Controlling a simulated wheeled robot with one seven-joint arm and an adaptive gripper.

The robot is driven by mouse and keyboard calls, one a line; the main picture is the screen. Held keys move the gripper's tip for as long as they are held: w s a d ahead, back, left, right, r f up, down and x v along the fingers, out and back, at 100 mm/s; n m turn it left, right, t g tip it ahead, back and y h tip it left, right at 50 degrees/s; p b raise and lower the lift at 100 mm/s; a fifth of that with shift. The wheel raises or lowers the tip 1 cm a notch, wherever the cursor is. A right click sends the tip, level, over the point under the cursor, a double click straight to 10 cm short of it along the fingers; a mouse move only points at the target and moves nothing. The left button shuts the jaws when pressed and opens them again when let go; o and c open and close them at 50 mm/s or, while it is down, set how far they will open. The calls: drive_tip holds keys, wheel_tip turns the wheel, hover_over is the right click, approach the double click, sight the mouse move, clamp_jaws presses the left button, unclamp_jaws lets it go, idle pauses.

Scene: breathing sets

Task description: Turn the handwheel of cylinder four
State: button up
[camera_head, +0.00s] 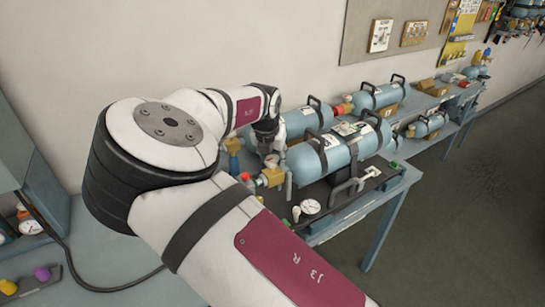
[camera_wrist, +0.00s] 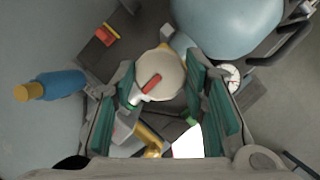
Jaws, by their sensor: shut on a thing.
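My gripper (camera_wrist: 160,88) has its two green-padded fingers on either side of a pale round part (camera_wrist: 168,68), which looks like a valve handwheel, and is shut on it. A red-tipped piece shows in front of the round part. A blue cylinder (camera_wrist: 228,22) lies just beyond, at the top of the wrist view. In the head view my gripper (camera_head: 268,148) reaches down at the valve end of the blue cylinders. The front cylinder (camera_head: 335,152) has a brass valve block (camera_head: 272,177). The gripped part is hidden there, and I cannot read which cylinder is number four.
More blue cylinders (camera_head: 382,95) lie along the bench (camera_head: 385,200). A gauge (camera_head: 310,206) and a red knob (camera_head: 245,177) are near the valve end. A blue cylindrical part with a yellow end (camera_wrist: 50,87) is left of my fingers. The floor at right is clear.

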drive_tip(key=o, duration=1.2)
drive_tip(key=shift+f, duration=0.1)
drive_tip(key=shift+c, duration=0.2)
drive_tip(key=v, duration=1.2)
